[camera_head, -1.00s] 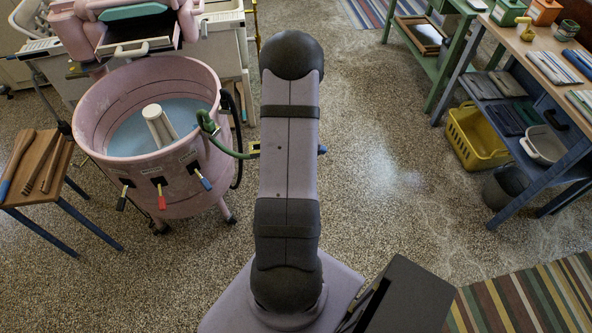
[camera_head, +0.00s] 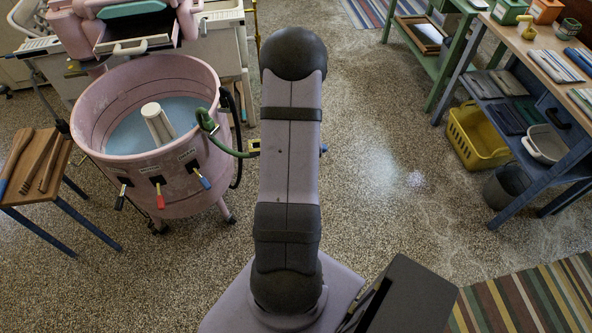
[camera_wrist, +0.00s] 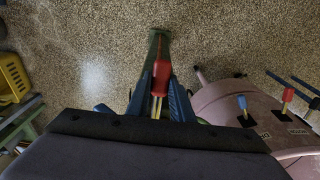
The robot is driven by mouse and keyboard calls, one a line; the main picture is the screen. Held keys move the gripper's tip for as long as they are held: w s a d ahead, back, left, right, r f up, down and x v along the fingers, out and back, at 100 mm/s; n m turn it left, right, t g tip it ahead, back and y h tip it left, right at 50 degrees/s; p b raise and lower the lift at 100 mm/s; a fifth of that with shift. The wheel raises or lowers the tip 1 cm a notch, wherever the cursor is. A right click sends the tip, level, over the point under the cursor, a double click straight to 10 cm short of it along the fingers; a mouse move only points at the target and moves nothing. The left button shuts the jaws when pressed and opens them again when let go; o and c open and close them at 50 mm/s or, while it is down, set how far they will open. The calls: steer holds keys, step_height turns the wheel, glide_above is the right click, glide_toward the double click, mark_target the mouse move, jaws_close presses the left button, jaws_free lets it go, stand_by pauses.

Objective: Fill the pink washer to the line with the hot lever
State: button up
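The pink washer (camera_head: 150,172) stands at left in the head view, with pale blue water (camera_head: 128,138) well below its rim around a cream agitator (camera_head: 157,122). In the wrist view a red-handled lever (camera_wrist: 161,76) lies between the blue fingers of my gripper (camera_wrist: 161,88), in front of a green post (camera_wrist: 158,45). The fingers flank the handle closely; I cannot tell whether they touch it. My arm hides this spot in the head view.
Black, red and blue levers (camera_head: 160,197) are on the washer's front. A wooden stool (camera_head: 35,170) with tools stands at left. A yellow basket (camera_head: 474,137) and blue bench (camera_head: 545,105) are at right.

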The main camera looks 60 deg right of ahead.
steer(key=o, duration=0.4)
steer(key=shift+s+a+r+b, duration=0.15)
steer(key=shift+r+b, duration=0.2)
steer(key=shift+r, duration=1.5)
steer(key=shift+s+a+r+b, duration=0.1)
steer(key=shift+r+b, duration=0.2)
steer(key=shift+r, duration=1.5)
